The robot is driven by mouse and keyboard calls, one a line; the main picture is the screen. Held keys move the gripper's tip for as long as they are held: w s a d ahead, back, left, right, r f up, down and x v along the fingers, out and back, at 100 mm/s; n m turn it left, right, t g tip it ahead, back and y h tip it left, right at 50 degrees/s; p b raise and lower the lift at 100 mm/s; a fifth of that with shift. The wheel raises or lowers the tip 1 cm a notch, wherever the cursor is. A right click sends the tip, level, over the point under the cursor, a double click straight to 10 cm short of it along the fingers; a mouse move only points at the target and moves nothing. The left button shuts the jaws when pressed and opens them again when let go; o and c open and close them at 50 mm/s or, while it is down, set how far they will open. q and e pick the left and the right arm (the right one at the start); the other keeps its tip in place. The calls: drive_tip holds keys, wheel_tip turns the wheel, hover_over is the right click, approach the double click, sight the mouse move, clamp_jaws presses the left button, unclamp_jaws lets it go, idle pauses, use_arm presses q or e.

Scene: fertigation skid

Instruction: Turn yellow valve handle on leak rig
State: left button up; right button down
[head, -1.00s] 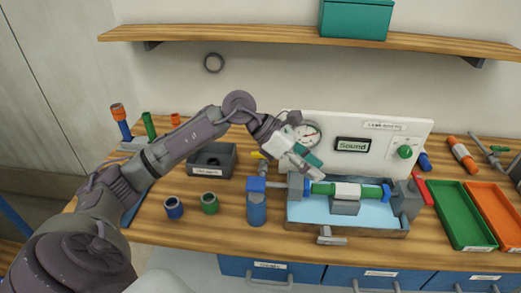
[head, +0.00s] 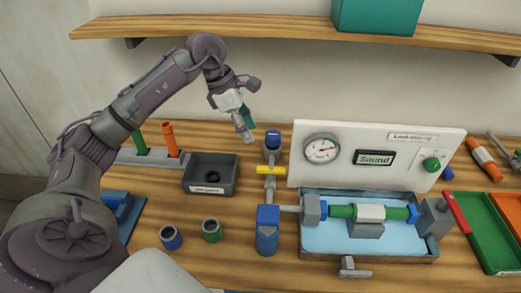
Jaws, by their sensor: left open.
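The yellow valve handle (head: 271,170) sits on a grey vertical pipe at the left of the leak rig, lying crosswise in the picture. A blue-capped fitting (head: 273,140) stands behind it and a blue cylinder (head: 267,230) in front. A green and white tube (head: 370,212) lies clamped over the light-blue tray. My left gripper (head: 246,134) is open and empty, above and left of the yellow handle, apart from it. My right gripper is out of view.
A dark grey bin (head: 230,178) stands left of the valve. Two small collars, blue (head: 171,237) and green (head: 212,230), stand in front of it. Green (head: 490,235) and orange trays lie at the right. A wooden shelf (head: 285,36) runs above.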

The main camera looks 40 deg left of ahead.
use_arm(q)
drive_tip(key=p, duration=0.2)
approach(270, 168)
drive_tip(key=shift+d+f, duration=0.55)
drive_tip(key=x, duration=0.2)
drive_tip(key=p+x, duration=0.1)
drive_tip(key=x, duration=0.2)
drive_tip(key=shift+w+a+f, duration=0.1)
drive_tip(key=shift+a+f, duration=0.05)
drive_tip(key=shift+f, duration=0.2)
drive_tip(key=shift+w+d+f, duration=0.1)
drive_tip(key=shift+d+f, duration=0.1)
drive_tip(key=shift+f, duration=0.4)
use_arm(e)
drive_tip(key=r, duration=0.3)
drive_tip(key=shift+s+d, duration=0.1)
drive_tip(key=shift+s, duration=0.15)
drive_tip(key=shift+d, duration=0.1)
use_arm(q)
clamp_jaws()
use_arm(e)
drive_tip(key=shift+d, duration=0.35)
